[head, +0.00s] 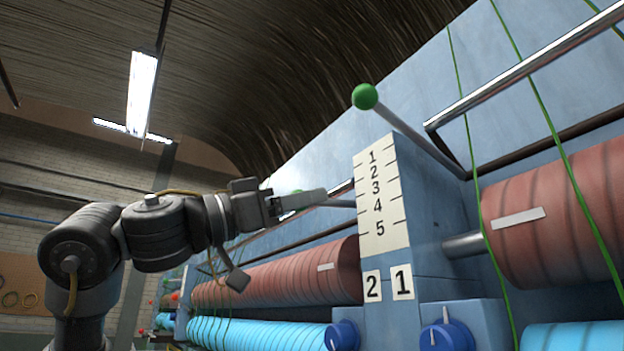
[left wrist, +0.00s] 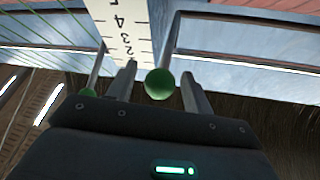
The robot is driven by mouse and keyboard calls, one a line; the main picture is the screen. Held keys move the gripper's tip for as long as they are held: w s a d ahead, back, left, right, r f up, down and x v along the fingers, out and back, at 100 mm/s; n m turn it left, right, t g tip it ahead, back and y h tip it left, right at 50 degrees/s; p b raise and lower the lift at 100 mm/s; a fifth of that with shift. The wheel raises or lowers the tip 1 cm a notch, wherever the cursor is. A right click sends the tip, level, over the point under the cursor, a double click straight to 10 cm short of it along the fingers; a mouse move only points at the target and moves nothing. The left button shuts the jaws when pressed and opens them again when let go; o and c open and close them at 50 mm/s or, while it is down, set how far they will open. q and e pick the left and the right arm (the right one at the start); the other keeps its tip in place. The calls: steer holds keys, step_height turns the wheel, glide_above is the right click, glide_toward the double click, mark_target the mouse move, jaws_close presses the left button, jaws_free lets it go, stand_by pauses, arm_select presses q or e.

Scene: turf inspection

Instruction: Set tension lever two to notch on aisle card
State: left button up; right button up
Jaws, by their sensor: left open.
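The pale scale plate (head: 385,228), numbered 1 to 5 from top to bottom, is on a blue post and also shows upside down in the left wrist view (left wrist: 137,14). Lever two's grey shaft (head: 343,203) sticks out at the plate's left, above the label 2 (head: 372,286). My left gripper (head: 306,198) is open at its outer end and hides most of its knob. In the left wrist view the green knob (left wrist: 160,84) lies between the spread fingers (left wrist: 160,90); contact cannot be told. Lever two's exact notch is unclear. No aisle card is recognisable. My right gripper is out of view.
Another green-knobbed lever (head: 365,96) rises at the plate's right, above the label 1 (head: 402,281). A metal rail (head: 520,68), red rollers (head: 545,215) and blue dials (head: 447,336) are close by. Green cords hang at the right. Open room lies left of the machine.

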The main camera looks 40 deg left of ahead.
arm_select(q)
steer(key=shift+p+x, duration=0.35)
steer(key=shift+x, duration=0.75)
jaws_close()
